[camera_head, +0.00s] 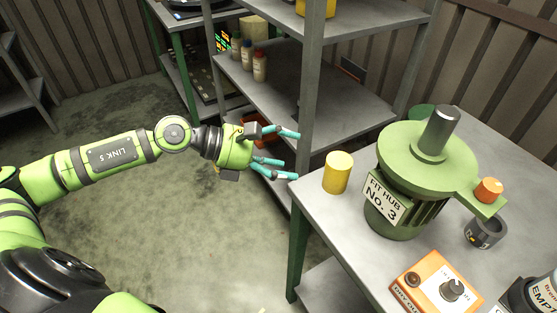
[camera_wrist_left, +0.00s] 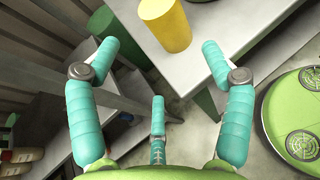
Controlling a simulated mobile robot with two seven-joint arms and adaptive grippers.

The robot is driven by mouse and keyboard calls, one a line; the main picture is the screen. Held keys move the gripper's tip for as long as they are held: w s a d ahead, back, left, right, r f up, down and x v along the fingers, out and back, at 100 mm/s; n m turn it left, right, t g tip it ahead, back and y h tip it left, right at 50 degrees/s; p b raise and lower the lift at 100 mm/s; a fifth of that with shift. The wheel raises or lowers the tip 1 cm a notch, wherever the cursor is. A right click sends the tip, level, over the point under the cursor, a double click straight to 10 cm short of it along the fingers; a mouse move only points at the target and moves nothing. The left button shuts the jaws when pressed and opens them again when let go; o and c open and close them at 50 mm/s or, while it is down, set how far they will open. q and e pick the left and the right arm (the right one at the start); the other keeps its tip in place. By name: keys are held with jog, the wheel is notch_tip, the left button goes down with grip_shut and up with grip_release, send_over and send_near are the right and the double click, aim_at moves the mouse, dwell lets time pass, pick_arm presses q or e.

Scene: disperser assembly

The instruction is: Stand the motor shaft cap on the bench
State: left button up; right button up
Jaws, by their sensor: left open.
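A plain yellow cylinder (camera_head: 338,172), which I take for the motor shaft cap, stands upright on the grey bench (camera_head: 330,205) near its left edge. It also shows at the top of the left wrist view (camera_wrist_left: 165,24). My left gripper (camera_head: 290,155) is open, its teal fingers spread and empty, to the left of the cylinder and pointing toward it. In the left wrist view the fingers (camera_wrist_left: 163,62) are apart and nothing is between them; the cylinder is beyond the fingertips. My right gripper is not in view.
A green hub (camera_head: 400,200) marked "FIT HUB No. 3" with a grey shaft on top stands right of the cylinder. An orange control box (camera_head: 436,285) and a dark grey cup (camera_head: 485,232) are on the bench. A shelf post (camera_head: 309,90) rises close behind my fingers.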

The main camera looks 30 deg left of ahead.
pick_arm(q)
jog(key=shift+s+a+r, duration=0.35)
jog(key=shift+a, duration=0.15)
